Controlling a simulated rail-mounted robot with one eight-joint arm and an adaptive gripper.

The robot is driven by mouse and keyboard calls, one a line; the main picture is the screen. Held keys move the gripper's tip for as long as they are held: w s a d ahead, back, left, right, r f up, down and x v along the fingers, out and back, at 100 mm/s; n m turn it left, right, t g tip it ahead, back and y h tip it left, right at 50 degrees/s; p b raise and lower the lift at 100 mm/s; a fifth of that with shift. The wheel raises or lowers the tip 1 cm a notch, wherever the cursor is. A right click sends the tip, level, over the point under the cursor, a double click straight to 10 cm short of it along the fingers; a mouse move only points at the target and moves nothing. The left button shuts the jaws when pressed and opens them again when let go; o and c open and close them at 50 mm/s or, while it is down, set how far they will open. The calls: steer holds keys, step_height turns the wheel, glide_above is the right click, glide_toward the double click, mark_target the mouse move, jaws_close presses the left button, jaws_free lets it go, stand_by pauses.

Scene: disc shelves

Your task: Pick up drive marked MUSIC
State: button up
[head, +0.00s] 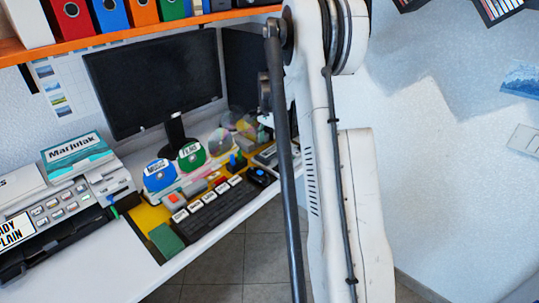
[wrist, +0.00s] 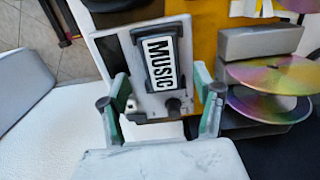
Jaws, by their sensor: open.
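The drive marked MUSIC (wrist: 161,64) shows in the wrist view as a grey block with a white label, its black lettering turned sideways. My gripper (wrist: 161,110) is open, with one teal-padded finger on each side below the label. The drive lies ahead of and between the fingers; I cannot tell whether they touch it. In the head view my white arm blocks part of the desk and my gripper does not show. A row of small white-labelled items (head: 208,197) lies there, its labels too small to read.
Iridescent discs (wrist: 270,90) stick out from a grey holder (wrist: 262,42) close to the right finger. In the head view, a blue holder (head: 159,176) and a green holder (head: 192,156) stand before the monitor (head: 155,80). A printer-like machine (head: 65,210) is at left.

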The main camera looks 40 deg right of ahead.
mark_target(269, 151)
step_height(269, 151, down, 4)
steer(key=shift+w+r, duration=0.1)
steer(key=shift+w, duration=0.05)
steer(key=c, duration=1.3)
